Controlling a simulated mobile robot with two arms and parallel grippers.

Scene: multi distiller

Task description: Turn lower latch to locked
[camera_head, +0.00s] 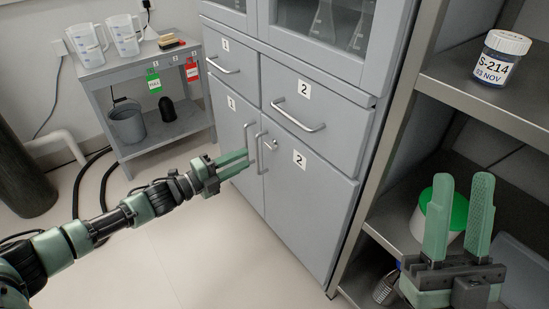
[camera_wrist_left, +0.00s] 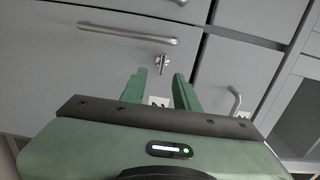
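The lower latch (camera_head: 270,145) is a small metal knob on the right lower cabinet door (camera_head: 297,200), beside the two vertical door handles. In the left wrist view the latch (camera_wrist_left: 162,62) shows just beyond the fingertips, roughly centred between them, and apart from them. My left gripper (camera_head: 247,160) is open and empty, close in front of the lower doors and a little left of the latch in the head view. Its two green fingers also show in the left wrist view (camera_wrist_left: 160,76). My right gripper (camera_head: 463,178) is open and empty in front of the shelf at the right.
Two vertical bar handles (camera_head: 254,153) stand close to the latch. Drawers with bar handles (camera_head: 299,117) lie above. A shelf rack (camera_head: 394,130) at the right holds a labelled jar (camera_head: 500,57) and a green-lidded tub (camera_head: 456,210). A side table (camera_head: 112,74) stands left. The floor between is clear.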

